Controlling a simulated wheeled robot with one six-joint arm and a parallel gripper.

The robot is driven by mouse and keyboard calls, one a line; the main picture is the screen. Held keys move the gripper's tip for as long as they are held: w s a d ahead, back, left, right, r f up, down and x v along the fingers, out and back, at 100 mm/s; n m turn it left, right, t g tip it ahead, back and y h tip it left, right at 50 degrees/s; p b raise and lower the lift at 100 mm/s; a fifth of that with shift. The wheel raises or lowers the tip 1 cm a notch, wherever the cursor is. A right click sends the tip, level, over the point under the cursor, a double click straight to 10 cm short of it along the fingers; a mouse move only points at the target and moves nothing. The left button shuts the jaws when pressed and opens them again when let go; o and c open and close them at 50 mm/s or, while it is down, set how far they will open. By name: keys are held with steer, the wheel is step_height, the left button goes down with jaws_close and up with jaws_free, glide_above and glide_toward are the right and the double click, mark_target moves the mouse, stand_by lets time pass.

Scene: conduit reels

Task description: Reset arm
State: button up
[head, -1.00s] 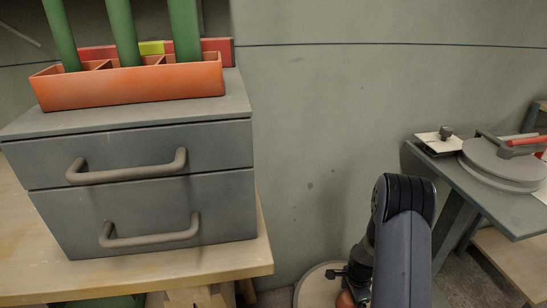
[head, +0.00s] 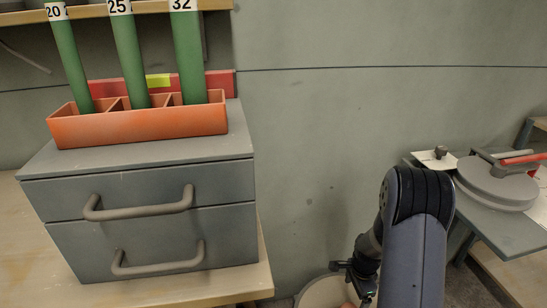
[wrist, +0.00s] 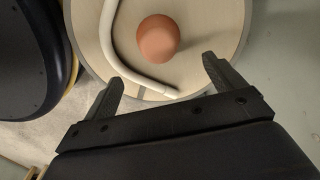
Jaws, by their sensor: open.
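My gripper (wrist: 165,82) is open in the wrist view, with its two dark fingers spread and nothing between them. Beyond the fingertips is a round pale wooden disc (wrist: 92,42) with an orange-brown ball-like knob (wrist: 157,39) and a bent white tube (wrist: 108,38). In the head view my arm reaches down at the lower right. The gripper end (head: 358,280) is small and partly hidden there, above the edge of the pale disc (head: 318,293).
A grey two-drawer cabinet (head: 150,225) stands on a wooden bench at left, both drawers shut. On it is an orange box (head: 140,127) holding green tubes marked 20, 25 and 32. A grey side table (head: 500,230) at right carries a round grey reel-like piece (head: 495,185).

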step_height(320, 180, down, 12)
steer(key=b, duration=0.3)
steer(key=shift+s+r+b, duration=0.1)
steer(key=shift+r+b, duration=0.15)
steer(key=shift+b, duration=0.1)
steer(key=shift+r+n, duration=0.3)
steer(key=shift+n, duration=0.1)
steer(key=n, duration=0.4)
steer(key=shift+n+p, duration=0.35)
steer(key=shift+n, duration=0.05)
steer(key=n, duration=0.7)
